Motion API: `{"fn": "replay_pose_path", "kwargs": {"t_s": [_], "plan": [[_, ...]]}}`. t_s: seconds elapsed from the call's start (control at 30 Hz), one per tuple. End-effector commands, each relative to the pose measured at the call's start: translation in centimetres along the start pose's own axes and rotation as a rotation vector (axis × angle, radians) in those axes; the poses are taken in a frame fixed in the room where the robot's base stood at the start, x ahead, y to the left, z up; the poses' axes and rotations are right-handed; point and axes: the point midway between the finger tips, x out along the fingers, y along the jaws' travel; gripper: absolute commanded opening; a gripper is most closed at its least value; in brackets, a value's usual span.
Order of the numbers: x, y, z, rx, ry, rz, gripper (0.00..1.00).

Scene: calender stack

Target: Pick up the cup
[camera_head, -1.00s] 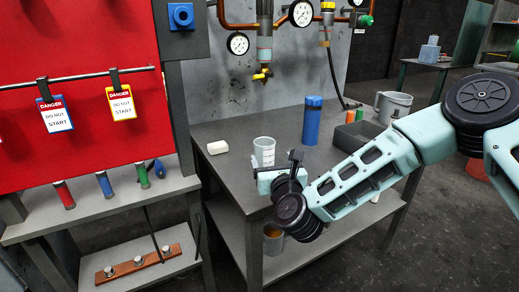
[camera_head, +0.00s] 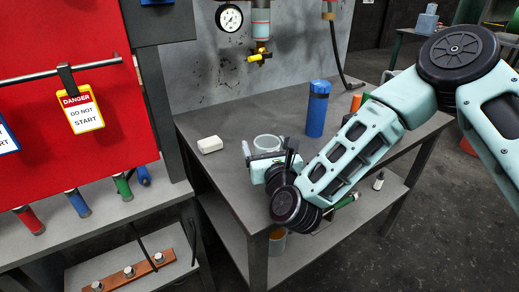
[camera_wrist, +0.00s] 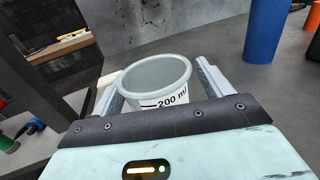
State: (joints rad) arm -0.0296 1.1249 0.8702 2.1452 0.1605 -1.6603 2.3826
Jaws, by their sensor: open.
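The cup (camera_wrist: 158,82) is a pale measuring cup with black marks and "200 ml" on its side. It stands upright on the grey table (camera_head: 225,180), and in the head view its rim (camera_head: 267,142) shows just behind my gripper (camera_head: 267,153). In the wrist view my gripper (camera_wrist: 160,85) is open, with one finger on each side of the cup. I cannot tell whether the fingers touch it. The cup's lower part is hidden by my gripper's body.
A blue cylinder (camera_head: 317,108) stands right of the cup, and a white block (camera_head: 210,144) lies to its left. A red board (camera_head: 70,110) with danger tags is at the left. The table front is clear.

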Motion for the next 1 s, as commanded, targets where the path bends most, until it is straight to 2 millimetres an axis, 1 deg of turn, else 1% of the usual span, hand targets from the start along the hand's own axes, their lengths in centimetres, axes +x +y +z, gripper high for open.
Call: {"fn": "replay_pose_path", "kwargs": {"t_s": [0.1,0.37,0.4,0.47,0.5,0.53,0.83,0.93,1.0], "plan": [[-0.4,-0.1,0.0,0.0,0.0,0.0,0.78],[-0.4,-0.1,0.0,0.0,0.0,-0.001,0.78],[-0.4,-0.1,0.0,0.0,0.0,-0.001,0.67],[-0.4,-0.1,0.0,0.0,0.0,-0.001,0.51],[-0.4,-0.1,0.0,0.0,0.0,-0.001,0.39],[-0.4,-0.1,0.0,0.0,0.0,-0.001,0.31],[-0.4,-0.1,0.1,0.0,-0.001,-0.001,0.3],[-0.3,-0.1,1.0,0.001,-0.002,-0.002,0.3],[-0.3,-0.1,2.1,0.001,-0.002,-0.001,0.3]]}}
